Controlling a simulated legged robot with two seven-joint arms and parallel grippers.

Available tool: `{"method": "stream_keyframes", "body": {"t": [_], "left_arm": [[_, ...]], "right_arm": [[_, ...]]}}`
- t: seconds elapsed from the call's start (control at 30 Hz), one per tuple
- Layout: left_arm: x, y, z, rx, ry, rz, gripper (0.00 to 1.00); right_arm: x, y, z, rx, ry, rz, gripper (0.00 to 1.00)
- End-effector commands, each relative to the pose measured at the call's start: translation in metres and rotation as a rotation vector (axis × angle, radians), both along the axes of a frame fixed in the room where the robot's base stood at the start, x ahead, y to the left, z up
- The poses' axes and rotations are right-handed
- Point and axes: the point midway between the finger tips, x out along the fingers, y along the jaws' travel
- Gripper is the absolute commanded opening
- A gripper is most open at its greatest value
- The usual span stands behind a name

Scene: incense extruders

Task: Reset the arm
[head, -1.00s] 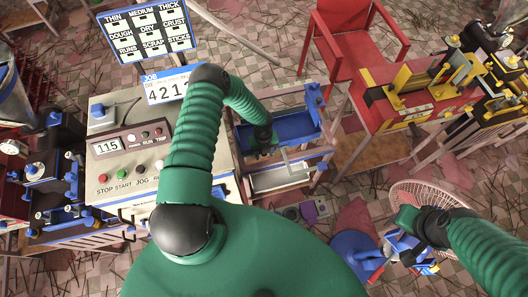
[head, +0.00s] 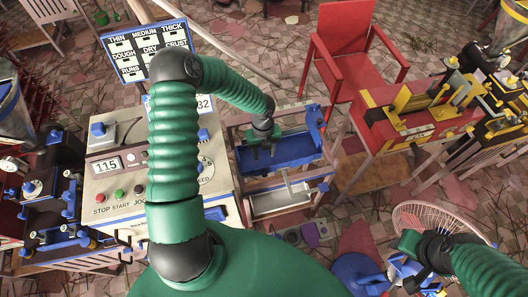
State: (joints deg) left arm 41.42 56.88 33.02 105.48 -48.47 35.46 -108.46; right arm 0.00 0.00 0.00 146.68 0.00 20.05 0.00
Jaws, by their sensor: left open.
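My left arm comes up from the bottom centre, bends over the control box and reaches to the right. Its gripper (head: 264,148) is small in view, open, at the near left part of a blue tray (head: 296,148). I see nothing between its fingers. I cannot tell whether it touches the tray. My right arm comes in from the lower right, and its dark wrist and green gripper end (head: 412,243) are over a wire fan-like guard. Its fingers do not show clearly.
The control box (head: 105,187) with coloured buttons stands left of the tray. A label board (head: 147,47) is behind it. A red chair (head: 345,45) stands at the back, and a red and yellow machine (head: 405,125) is at right. A blue round seat (head: 355,272) is low in front.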

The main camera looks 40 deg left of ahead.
Motion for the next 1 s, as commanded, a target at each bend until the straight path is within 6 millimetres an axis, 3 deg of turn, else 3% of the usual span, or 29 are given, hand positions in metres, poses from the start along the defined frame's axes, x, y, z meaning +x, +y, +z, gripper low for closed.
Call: {"method": "stream_keyframes", "body": {"t": [0.3,0.43,0.57,0.63,0.8,0.9,1.0], "left_arm": [[-0.001,-0.001,0.001,0.002,0.001,0.01,0.42],[-0.011,-0.014,0.018,0.04,0.01,0.197,0.42],[-0.039,-0.039,0.059,0.105,-0.02,0.713,0.42],[-0.057,-0.054,0.084,0.105,-0.065,1.07,0.42],[-0.091,-0.084,0.127,-0.055,-0.133,1.858,0.42],[-0.103,-0.095,0.139,-0.154,-0.115,2.137,0.42],[-0.107,-0.099,0.143,-0.201,-0.094,2.26,0.42]], "right_arm": [[0.0,0.0,0.0,0.0,0.0,0.0,0.36],[0.0,0.0,-0.005,0.0,0.0,0.0,0.36],[0.0,0.0,-0.016,0.0,0.0,0.0,0.36],[0.0,0.0,-0.021,0.0,0.0,0.0,0.36],[0.0,0.0,-0.03,0.0,0.0,0.0,0.36],[0.0,0.0,-0.032,0.0,0.0,0.0,0.36],[0.0,0.0,-0.032,0.0,0.0,0.0,0.36]]}}
